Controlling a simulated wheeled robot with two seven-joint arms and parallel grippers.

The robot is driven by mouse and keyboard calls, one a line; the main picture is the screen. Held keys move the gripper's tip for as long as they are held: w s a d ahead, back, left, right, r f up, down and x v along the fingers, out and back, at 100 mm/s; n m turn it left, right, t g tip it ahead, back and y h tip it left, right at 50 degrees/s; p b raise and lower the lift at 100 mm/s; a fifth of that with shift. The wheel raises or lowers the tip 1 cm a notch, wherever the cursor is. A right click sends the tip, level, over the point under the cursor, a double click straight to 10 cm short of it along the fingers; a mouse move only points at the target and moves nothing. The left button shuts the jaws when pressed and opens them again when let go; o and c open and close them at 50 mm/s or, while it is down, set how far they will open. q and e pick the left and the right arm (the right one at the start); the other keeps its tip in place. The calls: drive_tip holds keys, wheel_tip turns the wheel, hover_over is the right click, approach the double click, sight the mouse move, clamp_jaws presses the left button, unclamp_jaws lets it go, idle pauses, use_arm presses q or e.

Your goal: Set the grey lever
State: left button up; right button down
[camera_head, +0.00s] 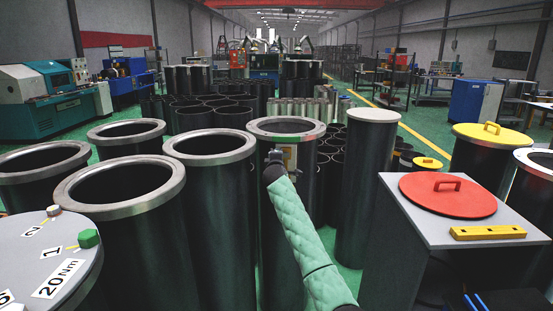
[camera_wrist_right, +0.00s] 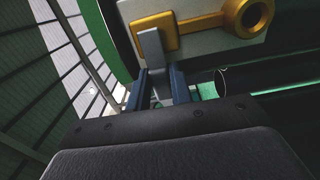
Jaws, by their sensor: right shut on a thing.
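The grey lever (camera_wrist_right: 152,48) stands in front of a yellow-gold plate and ring fitting (camera_wrist_right: 185,25) on a pale block. In the right wrist view my right gripper (camera_wrist_right: 160,90) has its two dark blue fingers on either side of the lever's lower end, shut on it. In the head view my right gripper (camera_head: 275,156) is at the front of a flanged cylinder (camera_head: 286,128), just under its rim, by the yellow fitting (camera_head: 290,155). The lever is too small to make out there. My left gripper is not in view.
Several open flanged cylinders (camera_head: 210,144) stand close on the left. A round grey table (camera_head: 30,260) with labels and a green knob (camera_head: 88,238) is front left. A grey stand (camera_head: 410,205) with a red lid (camera_head: 447,195) and yellow bar (camera_head: 487,232) is right. A capped cylinder (camera_head: 366,180) stands nearby.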

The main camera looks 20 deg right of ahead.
drive_tip(key=shift+f, duration=0.1)
drive_tip(key=c, duration=1.2)
unclamp_jaws()
drive_tip(key=shift+d, duration=0.1)
drive_tip(key=shift+c, duration=0.2)
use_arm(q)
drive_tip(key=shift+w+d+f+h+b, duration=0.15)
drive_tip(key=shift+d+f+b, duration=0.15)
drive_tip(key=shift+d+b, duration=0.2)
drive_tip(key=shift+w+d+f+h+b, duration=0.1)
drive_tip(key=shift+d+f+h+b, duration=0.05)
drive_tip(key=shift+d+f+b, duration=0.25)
use_arm(e)
drive_tip(key=v, duration=0.7)
drive_tip(key=shift+s, duration=0.4)
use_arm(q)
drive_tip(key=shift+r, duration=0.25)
